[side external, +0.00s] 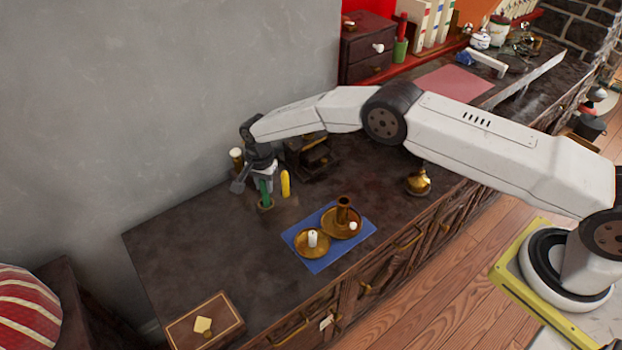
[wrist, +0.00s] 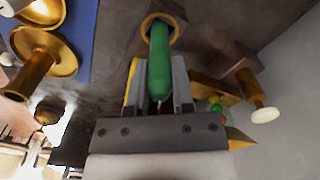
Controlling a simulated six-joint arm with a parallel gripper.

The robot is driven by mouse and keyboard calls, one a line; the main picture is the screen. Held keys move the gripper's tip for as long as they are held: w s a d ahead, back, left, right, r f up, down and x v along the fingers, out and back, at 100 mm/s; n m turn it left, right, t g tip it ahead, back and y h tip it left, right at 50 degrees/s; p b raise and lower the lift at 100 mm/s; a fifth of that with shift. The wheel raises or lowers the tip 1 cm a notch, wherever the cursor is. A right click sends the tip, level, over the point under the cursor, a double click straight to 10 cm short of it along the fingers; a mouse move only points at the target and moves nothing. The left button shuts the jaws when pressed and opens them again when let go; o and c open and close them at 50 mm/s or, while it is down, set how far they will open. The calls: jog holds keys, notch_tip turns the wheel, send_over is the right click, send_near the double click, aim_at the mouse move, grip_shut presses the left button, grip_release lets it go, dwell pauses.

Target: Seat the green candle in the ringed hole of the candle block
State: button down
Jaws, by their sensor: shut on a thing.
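My gripper (side external: 264,180) is shut on the green candle (side external: 265,190) near the back of the dark counter. In the wrist view the candle (wrist: 160,65) lies between the two fingers (wrist: 163,85). A brass-coloured ring (side external: 267,205) is at the candle's lower end. In the wrist view the ring (wrist: 144,27) surrounds the candle's far end in the picture; how deep the candle is in the hole, I cannot tell. The candle looks about upright in the side view. The block around the ring is hard to tell from the dark counter.
A yellow candle (side external: 285,184) stands close right of my gripper. A white-topped brown piece (side external: 237,160) stands behind it. A dark stand (side external: 315,158) is at the back. A blue mat (side external: 318,262) carries brass candle holders. The left counter is clear up to a box (side external: 205,322).

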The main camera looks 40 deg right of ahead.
jog(key=shift+f, duration=0.3)
jog(key=shift+c, duration=2.4)
grip_release()
jog(key=shift+r, duration=0.15)
jog(key=shift+r, duration=6)
